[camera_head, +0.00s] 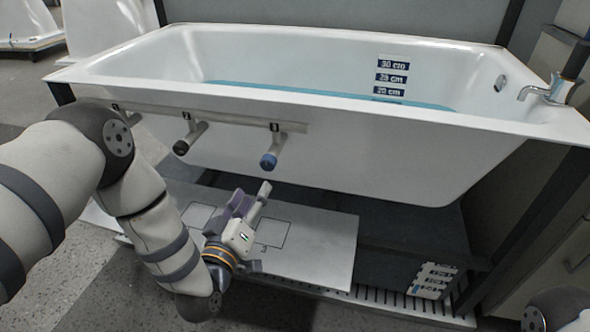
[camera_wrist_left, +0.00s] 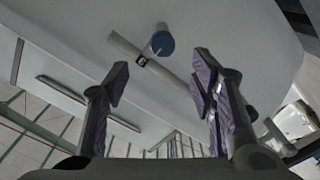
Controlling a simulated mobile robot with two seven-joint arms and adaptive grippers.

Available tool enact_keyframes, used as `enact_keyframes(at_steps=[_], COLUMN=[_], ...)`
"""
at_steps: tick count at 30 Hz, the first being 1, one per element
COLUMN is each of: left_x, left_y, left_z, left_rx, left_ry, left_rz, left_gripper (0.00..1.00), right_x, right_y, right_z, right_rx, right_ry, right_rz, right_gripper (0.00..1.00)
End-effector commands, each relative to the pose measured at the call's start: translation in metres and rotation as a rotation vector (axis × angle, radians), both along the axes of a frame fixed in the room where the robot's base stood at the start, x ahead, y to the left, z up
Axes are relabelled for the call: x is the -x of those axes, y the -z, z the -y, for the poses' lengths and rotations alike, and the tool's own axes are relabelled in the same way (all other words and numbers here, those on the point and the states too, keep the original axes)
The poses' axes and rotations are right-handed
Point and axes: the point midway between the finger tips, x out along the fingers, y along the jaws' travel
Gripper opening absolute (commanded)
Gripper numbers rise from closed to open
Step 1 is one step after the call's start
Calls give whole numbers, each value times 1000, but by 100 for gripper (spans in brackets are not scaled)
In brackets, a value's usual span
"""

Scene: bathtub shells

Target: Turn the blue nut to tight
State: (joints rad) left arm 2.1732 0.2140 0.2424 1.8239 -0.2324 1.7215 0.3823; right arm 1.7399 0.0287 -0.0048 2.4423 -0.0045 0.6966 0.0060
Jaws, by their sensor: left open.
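The blue nut (camera_head: 268,161) caps the end of a short peg at the right end of the rail under the tub's near rim. In the left wrist view the blue nut (camera_wrist_left: 161,42) shows beyond the fingertips, between them and a little above. My left gripper (camera_head: 252,200) is below the nut and apart from it. In the left wrist view its fingers (camera_wrist_left: 160,80) stand wide apart with purple pads, open and empty. A small part of my right arm shows at the bottom right corner of the head view; its gripper is out of view.
The rail (camera_head: 215,118) carries a dark-capped peg (camera_head: 188,138) at its middle and another peg at its left end. The white bathtub (camera_head: 330,150) holds blue water. A grey panel (camera_head: 315,250) lies below.

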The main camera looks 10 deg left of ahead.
Motion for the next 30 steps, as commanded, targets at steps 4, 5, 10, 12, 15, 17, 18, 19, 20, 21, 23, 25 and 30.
enact_keyframes(at_steps=[4,5,10,12,15,17,18,19,20,21,23,25,30], left_x=[-31,-39,-81,-94,-107,-112,-114,-115,-115,-115,-115,-115,-115], left_y=[0,1,2,1,2,1,1,1,0,0,0,0,0], left_z=[2,2,3,4,4,4,4,4,4,4,4,4,4], left_rx=[-1,-2,-2,-2,-2,-2,-2,-2,-2,-1,-1,-2,-2], left_ry=[1,1,1,1,1,1,1,1,1,1,1,1,1], left_rz=[3,3,0,0,-3,-4,-4,-4,-4,-4,-4,-4,-4], left_gripper=[51,51,51,51,51,51,51,51,51,51,51,51,15], right_x=[2,2,5,6,7,7,7,7,7,7,7,7,7], right_y=[4,5,12,14,17,17,17,17,17,17,17,17,17], right_z=[0,0,0,0,0,0,0,0,0,0,0,0,0], right_rx=[-1,-1,-1,-1,-1,-1,0,0,0,0,0,0,-1], right_ry=[-1,-1,0,0,0,0,0,0,0,0,0,0,0], right_rz=[-7,-8,-18,-20,-23,-24,-24,-24,-24,-24,-24,-24,-24], right_gripper=[40,40,40,40,40,40,40,40,40,40,40,40,40])
